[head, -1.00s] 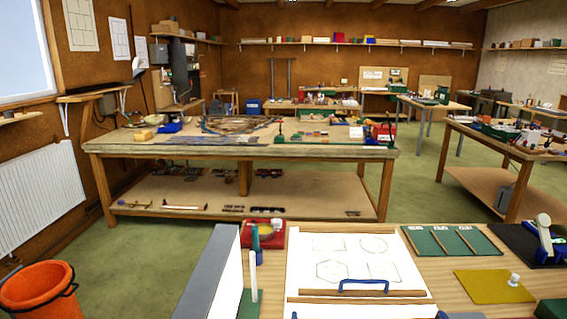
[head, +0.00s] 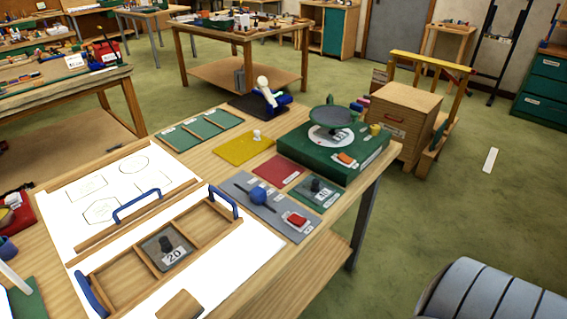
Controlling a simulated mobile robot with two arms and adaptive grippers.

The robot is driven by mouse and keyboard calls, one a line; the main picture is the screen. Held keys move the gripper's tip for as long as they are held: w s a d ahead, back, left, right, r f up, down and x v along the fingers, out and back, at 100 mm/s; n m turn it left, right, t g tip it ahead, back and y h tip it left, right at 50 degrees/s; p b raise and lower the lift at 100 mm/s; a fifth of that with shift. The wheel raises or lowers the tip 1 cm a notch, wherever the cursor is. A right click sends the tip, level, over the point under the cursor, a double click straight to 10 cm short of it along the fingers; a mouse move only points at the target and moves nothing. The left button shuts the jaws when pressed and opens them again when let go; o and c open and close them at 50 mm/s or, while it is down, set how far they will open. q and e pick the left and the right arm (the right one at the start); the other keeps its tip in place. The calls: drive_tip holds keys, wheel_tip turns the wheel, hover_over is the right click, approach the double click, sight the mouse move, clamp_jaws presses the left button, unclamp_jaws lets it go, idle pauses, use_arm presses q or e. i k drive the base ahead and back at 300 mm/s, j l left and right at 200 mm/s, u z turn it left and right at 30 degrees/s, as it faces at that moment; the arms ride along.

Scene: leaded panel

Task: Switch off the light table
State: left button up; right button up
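The light table's bright white top (head: 215,268) fills the lower left of the head view. A white sheet with outline drawings (head: 125,185) lies on its far part, beside a wooden bar with a blue handle. A wooden tray (head: 190,255) with blue handles and a dark weight marked 20 lies on the near part. To the right, a grey panel (head: 277,213) carries a blue knob (head: 258,196) and a red rocker-like switch (head: 297,219). Whether the switch belongs to the light table I cannot tell. Neither of my grippers is in view.
A green scale (head: 333,160) with a round pan stands at the bench's back right. Yellow (head: 243,147) and red (head: 277,171) mats lie nearby. A wooden crate (head: 402,120) on a cart stands beyond the bench. A grey ribbed rounded shape (head: 490,295) is at lower right.

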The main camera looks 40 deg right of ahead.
sight(299, 221)
drive_tip(key=z, duration=1.1)
